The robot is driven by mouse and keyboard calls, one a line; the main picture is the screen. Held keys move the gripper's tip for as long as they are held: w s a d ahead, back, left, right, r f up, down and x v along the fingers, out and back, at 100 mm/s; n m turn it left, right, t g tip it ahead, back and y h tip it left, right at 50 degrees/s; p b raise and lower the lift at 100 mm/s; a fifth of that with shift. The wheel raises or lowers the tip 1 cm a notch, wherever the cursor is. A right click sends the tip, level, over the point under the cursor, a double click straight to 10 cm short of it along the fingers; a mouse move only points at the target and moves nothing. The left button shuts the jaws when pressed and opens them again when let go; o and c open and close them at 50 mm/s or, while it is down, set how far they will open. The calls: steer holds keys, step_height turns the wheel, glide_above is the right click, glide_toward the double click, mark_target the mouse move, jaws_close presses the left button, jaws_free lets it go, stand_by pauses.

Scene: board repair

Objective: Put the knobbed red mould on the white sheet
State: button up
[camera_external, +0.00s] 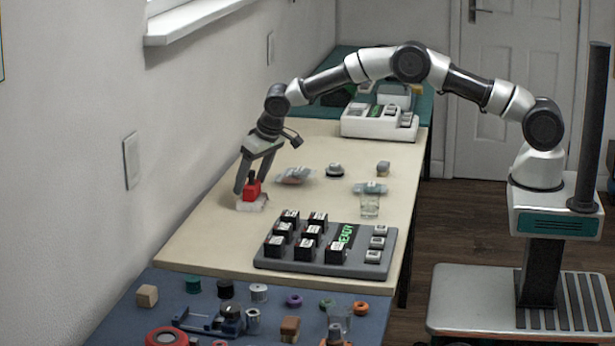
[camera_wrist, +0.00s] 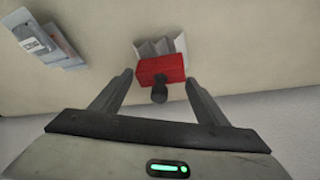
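The red mould (camera_external: 252,190) with a dark knob sits on the white sheet (camera_external: 251,204) at the left edge of the beige table, near the wall. In the wrist view the red block (camera_wrist: 160,67) covers the near part of the pleated white sheet (camera_wrist: 163,45), and its black knob (camera_wrist: 159,94) points towards my gripper. My gripper (camera_external: 250,184) is above and around the mould. In the wrist view the fingers of my gripper (camera_wrist: 160,78) are spread, one on each side of the mould, with small gaps showing. The underside of the mould is hidden.
A grey tray (camera_external: 323,266) with several black blocks stands at the table's front. Plastic packets (camera_external: 294,176), a dark round piece (camera_external: 335,170) and a glass (camera_external: 370,206) lie behind it. The wall is close on the left. Beige table is free around the sheet's right side.

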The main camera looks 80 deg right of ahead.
steer(key=shift+o, duration=1.2)
